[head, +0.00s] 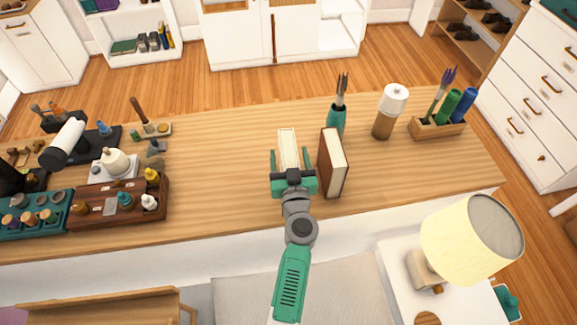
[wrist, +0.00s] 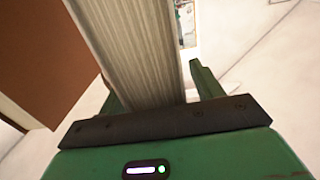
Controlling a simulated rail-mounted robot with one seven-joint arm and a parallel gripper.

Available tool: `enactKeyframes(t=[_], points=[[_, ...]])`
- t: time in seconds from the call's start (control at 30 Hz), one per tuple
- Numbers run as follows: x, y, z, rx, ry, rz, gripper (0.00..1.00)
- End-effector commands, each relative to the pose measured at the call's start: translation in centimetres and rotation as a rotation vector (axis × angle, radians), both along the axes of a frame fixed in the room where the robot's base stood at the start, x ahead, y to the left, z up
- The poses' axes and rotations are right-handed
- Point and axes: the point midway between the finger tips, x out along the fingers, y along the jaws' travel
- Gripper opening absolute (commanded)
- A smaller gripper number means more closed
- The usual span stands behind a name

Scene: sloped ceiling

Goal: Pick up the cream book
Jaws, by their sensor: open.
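The cream book (head: 287,145) stands upright on the wooden counter in the head view, its pale page edges facing up. My gripper (head: 292,165) is over its near end, with one green finger on each side of it. In the wrist view the book's page block (wrist: 135,45) passes between the fingers of my gripper (wrist: 155,85) and reaches close to the dark palm bar. The jaws are open. A gap shows by the right finger; contact on the left side cannot be told. The book's lower part is hidden.
A brown-covered book (head: 333,162) stands close on the right and also shows in the wrist view (wrist: 45,50). Behind it are a teal brush cup (head: 336,121) and a white-topped cylinder (head: 388,108). The counter (head: 220,160) is clear to the left.

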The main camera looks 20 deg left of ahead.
Motion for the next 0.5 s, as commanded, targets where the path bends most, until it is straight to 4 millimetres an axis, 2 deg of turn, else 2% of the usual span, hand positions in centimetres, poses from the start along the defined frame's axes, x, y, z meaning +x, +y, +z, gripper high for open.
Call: enactKeyframes(t=[0.2,0.5], points=[[0.14,0.06,-0.01,0.000,0.000,-0.001,0.65],[0.11,0.04,0.00,0.000,0.000,-0.001,0.07]])
